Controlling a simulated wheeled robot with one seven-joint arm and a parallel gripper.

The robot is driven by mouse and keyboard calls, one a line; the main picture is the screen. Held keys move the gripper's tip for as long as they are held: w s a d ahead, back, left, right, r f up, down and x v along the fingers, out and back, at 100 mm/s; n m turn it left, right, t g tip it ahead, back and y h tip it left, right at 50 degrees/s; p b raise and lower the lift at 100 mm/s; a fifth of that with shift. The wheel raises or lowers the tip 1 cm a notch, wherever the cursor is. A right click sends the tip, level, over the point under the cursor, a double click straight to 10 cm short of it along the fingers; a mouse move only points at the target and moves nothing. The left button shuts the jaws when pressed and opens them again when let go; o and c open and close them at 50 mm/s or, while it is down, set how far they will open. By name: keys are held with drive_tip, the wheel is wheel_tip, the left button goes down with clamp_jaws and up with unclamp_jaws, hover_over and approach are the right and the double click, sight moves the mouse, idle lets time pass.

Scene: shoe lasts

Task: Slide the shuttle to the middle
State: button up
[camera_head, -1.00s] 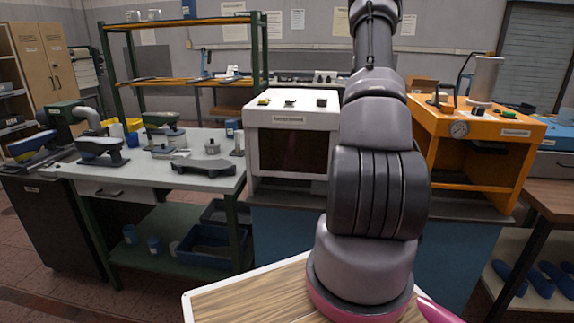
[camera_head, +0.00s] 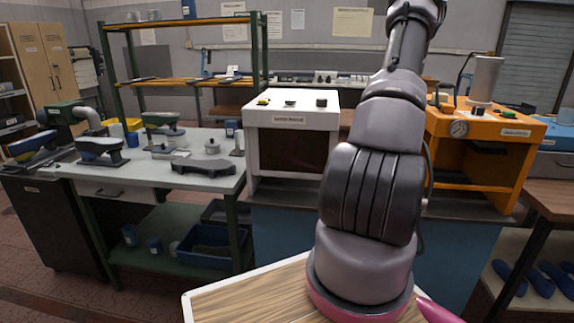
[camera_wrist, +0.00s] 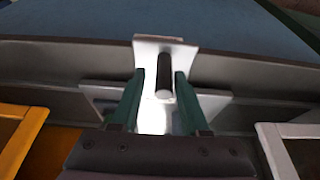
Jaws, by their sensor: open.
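In the wrist view, the shuttle is a pale plate (camera_wrist: 186,52) with a dark upright bar handle (camera_wrist: 164,68), set over a grey ledge (camera_wrist: 60,66). My gripper (camera_wrist: 160,80) is open, its two green fingers on either side of the handle. Gaps show between the fingers and the handle, so it is not gripped. A wider pale plate (camera_wrist: 214,104) lies behind the fingers. In the head view, my arm hides the gripper and the shuttle.
A white machine (camera_head: 292,118) stands left of my arm and an orange machine (camera_head: 484,125) right of it. Parts of both frames flank the gripper in the wrist view. A grey workbench (camera_head: 215,177) with tools stands at left.

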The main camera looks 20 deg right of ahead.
drive_tip(key=shift+w+a, duration=0.1)
drive_tip(key=shift+a, duration=0.1)
drive_tip(key=shift+r, duration=0.15)
drive_tip(key=v, duration=0.7)
drive_tip(key=shift+r, duration=0.3)
drive_tip(key=shift+a, duration=0.15)
